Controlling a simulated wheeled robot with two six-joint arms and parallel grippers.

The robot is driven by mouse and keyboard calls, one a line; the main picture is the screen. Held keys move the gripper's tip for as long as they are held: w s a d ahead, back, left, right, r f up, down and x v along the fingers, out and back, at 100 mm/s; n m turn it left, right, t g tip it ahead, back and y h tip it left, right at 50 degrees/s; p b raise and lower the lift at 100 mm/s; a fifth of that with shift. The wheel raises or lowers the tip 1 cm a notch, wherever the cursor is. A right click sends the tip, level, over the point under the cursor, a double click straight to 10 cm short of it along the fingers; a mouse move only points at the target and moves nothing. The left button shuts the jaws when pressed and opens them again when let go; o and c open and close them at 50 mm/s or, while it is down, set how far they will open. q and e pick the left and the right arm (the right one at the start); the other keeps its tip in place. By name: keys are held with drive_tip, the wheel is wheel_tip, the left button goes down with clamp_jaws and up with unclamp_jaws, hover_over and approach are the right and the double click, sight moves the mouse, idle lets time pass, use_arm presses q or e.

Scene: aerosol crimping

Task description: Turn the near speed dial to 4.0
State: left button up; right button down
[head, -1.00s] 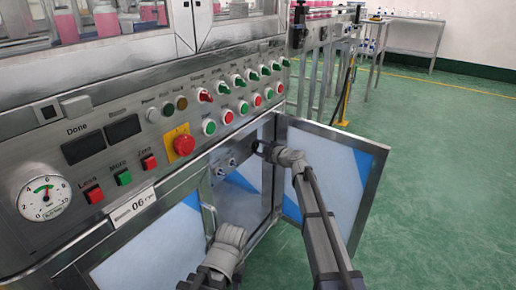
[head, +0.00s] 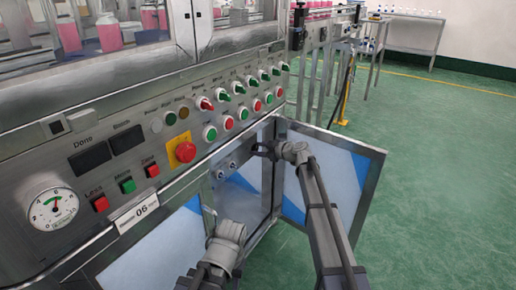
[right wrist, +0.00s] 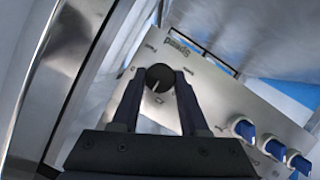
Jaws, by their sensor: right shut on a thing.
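The speed dial (right wrist: 160,77) is a round black knob with a white pointer line, on a grey panel marked "Speed" in the right wrist view. My right gripper (right wrist: 157,80) is shut on it, one dark finger on each side. The pointer slants toward the bottom of that view; the scale marks are too small to read. In the head view, my right gripper (head: 264,149) reaches into the open cabinet below the control panel, and the dial is hidden there. My left forearm shows at bottom centre, but its fingers are not in view.
Several blue-and-white knobs (right wrist: 243,128) sit to the right on the same panel. An open cabinet door (head: 335,185) stands right of my right arm. A red emergency button (head: 185,152) and a gauge (head: 53,208) are on the upper panel. Green floor is clear at right.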

drive_tip(key=shift+m, duration=0.4)
idle(0.3)
drive_tip(key=shift+c, duration=2.1)
unclamp_jaws()
drive_tip(key=p+v, duration=0.3)
drive_tip(key=v, duration=0.5)
drive_tip(key=shift+w, duration=0.15)
